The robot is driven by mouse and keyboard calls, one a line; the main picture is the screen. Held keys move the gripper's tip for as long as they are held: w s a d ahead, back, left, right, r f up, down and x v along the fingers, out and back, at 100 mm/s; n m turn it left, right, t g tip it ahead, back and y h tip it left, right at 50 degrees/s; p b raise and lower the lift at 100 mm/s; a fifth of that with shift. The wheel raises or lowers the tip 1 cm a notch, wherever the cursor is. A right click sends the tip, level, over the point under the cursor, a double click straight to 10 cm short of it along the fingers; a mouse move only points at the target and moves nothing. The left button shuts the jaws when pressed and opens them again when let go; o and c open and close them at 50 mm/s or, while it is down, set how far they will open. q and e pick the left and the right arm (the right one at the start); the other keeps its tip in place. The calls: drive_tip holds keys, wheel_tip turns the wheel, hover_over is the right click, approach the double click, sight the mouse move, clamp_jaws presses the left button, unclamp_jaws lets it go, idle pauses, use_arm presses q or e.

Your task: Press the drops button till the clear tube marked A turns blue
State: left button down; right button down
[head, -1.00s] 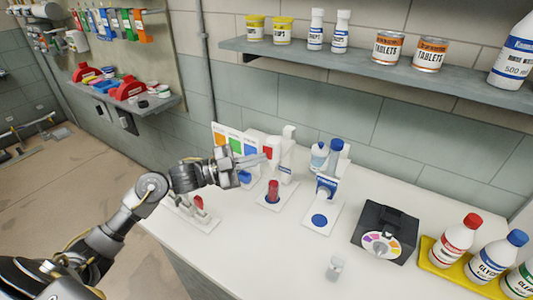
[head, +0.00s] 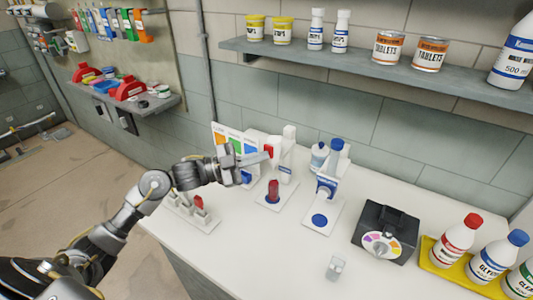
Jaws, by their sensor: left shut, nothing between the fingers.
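My left gripper (head: 258,158) is shut and empty. Its fingertips are at the white drop dispenser (head: 288,150) on the counter; whether they touch it I cannot tell. A red patch shows just above the fingertips, and the gripper partly hides that area, so I cannot make out the drops button. A tube with red contents (head: 273,190) stands upright on the dispenser's white base (head: 268,204), below and right of the fingertips. No letter A is readable on it, and no blue shows in it. My right gripper is not in view.
A white rack (head: 205,222) with a red-filled tube stands at front left. A colour chart (head: 219,134) is behind the gripper. To the right are a blue-and-white stand (head: 308,221), a black device with a colour dial (head: 397,222), a small clear cup (head: 335,268) and bottles on a yellow tray (head: 440,268).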

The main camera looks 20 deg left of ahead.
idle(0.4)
use_arm(q)
drive_tip(key=shift+s+a+p, duration=0.1)
drive_tip(key=shift+s+p, duration=0.25)
drive_tip(key=shift+s, duration=0.55)
drive_tip(key=shift+s+a+p, duration=0.2)
drive_tip(key=shift+s+p, duration=0.2)
drive_tip(key=shift+s, duration=0.85)
drive_tip(key=shift+s+a+p, duration=0.15)
drive_tip(key=shift+s+p, duration=0.25)
drive_tip(key=shift+s, duration=0.8)
